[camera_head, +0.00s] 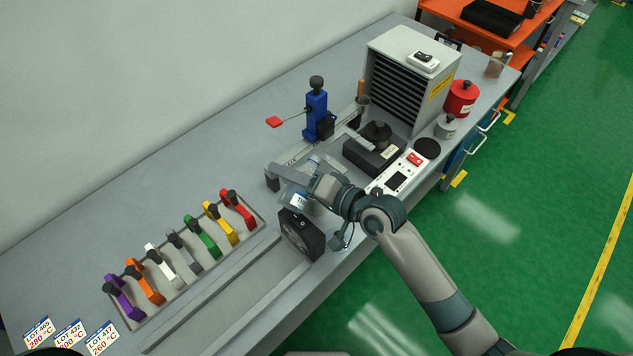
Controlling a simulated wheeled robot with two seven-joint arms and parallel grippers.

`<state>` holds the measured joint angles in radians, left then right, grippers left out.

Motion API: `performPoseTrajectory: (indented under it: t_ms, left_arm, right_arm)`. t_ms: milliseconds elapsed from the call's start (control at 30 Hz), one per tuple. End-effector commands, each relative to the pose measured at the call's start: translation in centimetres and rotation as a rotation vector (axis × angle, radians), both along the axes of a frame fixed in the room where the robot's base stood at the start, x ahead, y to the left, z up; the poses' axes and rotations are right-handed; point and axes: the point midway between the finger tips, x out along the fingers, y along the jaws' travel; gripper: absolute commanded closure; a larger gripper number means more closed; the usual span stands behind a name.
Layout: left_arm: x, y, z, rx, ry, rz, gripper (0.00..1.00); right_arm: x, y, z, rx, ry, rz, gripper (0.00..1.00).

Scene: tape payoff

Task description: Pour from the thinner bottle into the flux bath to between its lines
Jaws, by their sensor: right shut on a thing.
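My right gripper (296,182) is over the bench, its arm coming in from the lower right. It is shut on a small clear bottle with a white and blue label (299,200), likely the thinner bottle. The bottle is mostly covered by the gripper, and its tilt is hard to tell. I cannot make out the flux bath or its lines; the gripper and wrist hide part of the bench there. My left gripper is not in view.
A black fan box (301,235) stands just below the gripper. A tray of coloured-handled tools (185,250) lies to the left. A blue lever press (316,112), a soldering station (400,178), a grey drawer cabinet (400,60) and a red can (461,98) stand behind and right.

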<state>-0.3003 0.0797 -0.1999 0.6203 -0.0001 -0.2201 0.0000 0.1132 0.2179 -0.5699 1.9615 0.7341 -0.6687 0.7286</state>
Motion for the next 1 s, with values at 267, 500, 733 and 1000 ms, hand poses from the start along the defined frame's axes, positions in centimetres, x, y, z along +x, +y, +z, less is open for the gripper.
performPoseTrajectory:
  t_ms: [267,500,733,1000]
  left_arm:
    - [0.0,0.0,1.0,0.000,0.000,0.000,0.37]
    - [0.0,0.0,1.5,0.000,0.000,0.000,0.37]
    - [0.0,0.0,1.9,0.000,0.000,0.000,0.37]
    - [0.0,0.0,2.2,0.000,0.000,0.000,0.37]
  right_arm:
    - [-0.3,0.2,0.2,0.058,0.098,0.001,0.83]
    - [-0.4,0.3,0.0,0.084,0.143,0.000,0.83]
    - [-0.5,0.4,0.1,0.099,0.170,0.000,0.83]
    - [-0.5,0.4,-0.1,0.122,0.208,0.000,0.83]
